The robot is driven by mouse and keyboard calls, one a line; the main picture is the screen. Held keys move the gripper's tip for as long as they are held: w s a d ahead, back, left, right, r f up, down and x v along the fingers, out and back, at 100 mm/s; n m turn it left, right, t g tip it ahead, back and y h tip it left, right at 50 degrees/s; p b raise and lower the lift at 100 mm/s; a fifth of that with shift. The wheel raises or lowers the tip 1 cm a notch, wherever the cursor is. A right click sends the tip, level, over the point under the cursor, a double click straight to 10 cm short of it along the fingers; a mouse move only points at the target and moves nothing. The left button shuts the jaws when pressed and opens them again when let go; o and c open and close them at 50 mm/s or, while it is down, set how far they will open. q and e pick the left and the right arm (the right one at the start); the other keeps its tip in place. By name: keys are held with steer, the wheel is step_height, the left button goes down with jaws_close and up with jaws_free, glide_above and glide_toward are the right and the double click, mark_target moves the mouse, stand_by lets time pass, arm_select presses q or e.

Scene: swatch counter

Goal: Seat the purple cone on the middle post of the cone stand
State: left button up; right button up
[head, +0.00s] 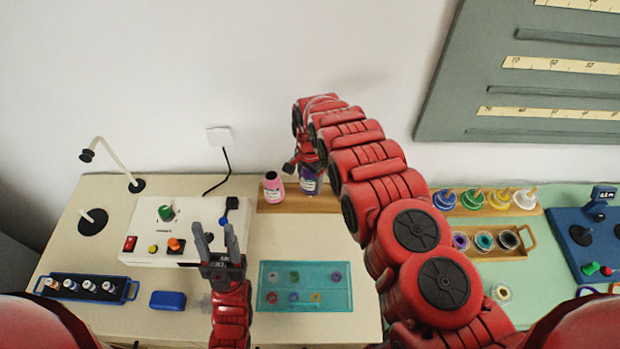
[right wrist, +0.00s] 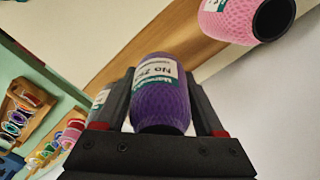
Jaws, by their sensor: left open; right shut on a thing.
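The purple cone (head: 309,184) is between the fingers of my right gripper (head: 306,162), at the wooden cone stand (head: 285,206). In the right wrist view the purple cone (right wrist: 160,95) sits upright between both fingers of the shut right gripper (right wrist: 163,90), label visible. The pink cone (head: 273,187) stands on the stand to its left; it also shows in the right wrist view (right wrist: 240,18). The middle post is hidden, and I cannot tell whether the purple cone is around it. My left gripper (head: 215,238) is open and empty over the counter.
Part of another labelled item (right wrist: 99,103) shows behind a finger. A white box (head: 150,235) with knobs, a teal tray (head: 268,301), a blue rack (head: 55,284) and a blue block (head: 168,300) lie left of my right arm. Colored spools (head: 472,199) stand at right.

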steer(key=shift+f+b, duration=1.4)
steer(key=shift+f, duration=0.85)
steer(key=o, duration=1.5)
steer(key=shift+c, duration=0.2)
step_height(320, 180, up, 7)
steer(key=p, duration=0.3)
steer(key=shift+w+r, duration=0.1)
steer(key=shift+r, duration=0.1)
step_height(320, 180, up, 8)
glide_above(310, 197)
step_height(310, 197, up, 2)
steer(key=p, duration=0.3)
steer(key=shift+w, duration=0.15)
steer(key=shift+w, duration=0.1)
